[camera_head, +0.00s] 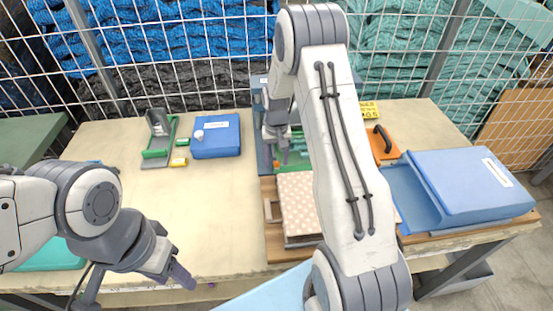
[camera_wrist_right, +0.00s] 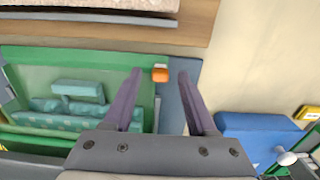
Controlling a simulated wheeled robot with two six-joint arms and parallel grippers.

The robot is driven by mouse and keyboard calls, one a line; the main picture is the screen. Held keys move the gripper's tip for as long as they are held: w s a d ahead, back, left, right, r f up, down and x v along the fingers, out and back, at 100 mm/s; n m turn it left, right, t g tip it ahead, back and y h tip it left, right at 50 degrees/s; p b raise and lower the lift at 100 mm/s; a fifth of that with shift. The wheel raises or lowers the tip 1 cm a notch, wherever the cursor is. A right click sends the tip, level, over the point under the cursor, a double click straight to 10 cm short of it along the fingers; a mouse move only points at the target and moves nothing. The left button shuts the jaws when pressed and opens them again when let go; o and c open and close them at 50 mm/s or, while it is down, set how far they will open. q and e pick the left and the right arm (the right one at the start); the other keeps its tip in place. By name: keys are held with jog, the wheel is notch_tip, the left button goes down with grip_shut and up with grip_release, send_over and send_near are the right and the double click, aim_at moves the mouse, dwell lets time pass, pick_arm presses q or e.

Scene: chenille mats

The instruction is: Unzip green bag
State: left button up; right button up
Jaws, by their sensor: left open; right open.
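The green bag (camera_head: 299,154) lies at the back middle of the table, partly hidden by my right arm in the head view. In the right wrist view the green bag (camera_wrist_right: 95,62) shows a green border around an area with teal contents. A small orange tab (camera_wrist_right: 160,75) sits at its edge, between the tips of my right gripper (camera_wrist_right: 160,72). The gripper is open over it; I cannot tell whether either finger touches it. The right gripper also shows in the head view (camera_head: 278,153). My left gripper (camera_head: 177,268) is open and empty near the table's front left edge.
A blue case (camera_head: 216,142) and a green stand (camera_head: 160,150) are left of the bag. A dotted box (camera_head: 296,198) on a wooden board lies in front. A large blue folder (camera_head: 460,185) is at right. The left-centre table is clear.

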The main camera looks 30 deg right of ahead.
notch_tip(320, 180, up, 10)
jog(key=b, duration=0.1)
jog(key=shift+r, duration=0.1)
dwell(0.5)
jog(key=s+a+r+n, duration=0.25)
jog(key=s+a, duration=0.25)
jog(key=a, duration=0.4)
jog(key=s+a+r+n, duration=0.2)
jog(key=s+a+r, duration=0.15)
jog(key=a, duration=0.45)
jog(key=s+a+n, duration=0.3)
jog(key=s, duration=0.8)
jog(key=s+a+n+y, duration=0.1)
jog(key=s+a+n, duration=0.3)
jog(key=s, duration=0.6)
jog(key=shift+s+a, duration=0.25)
jog(key=shift+s, duration=0.15)
jog(key=shift+r, duration=0.1)
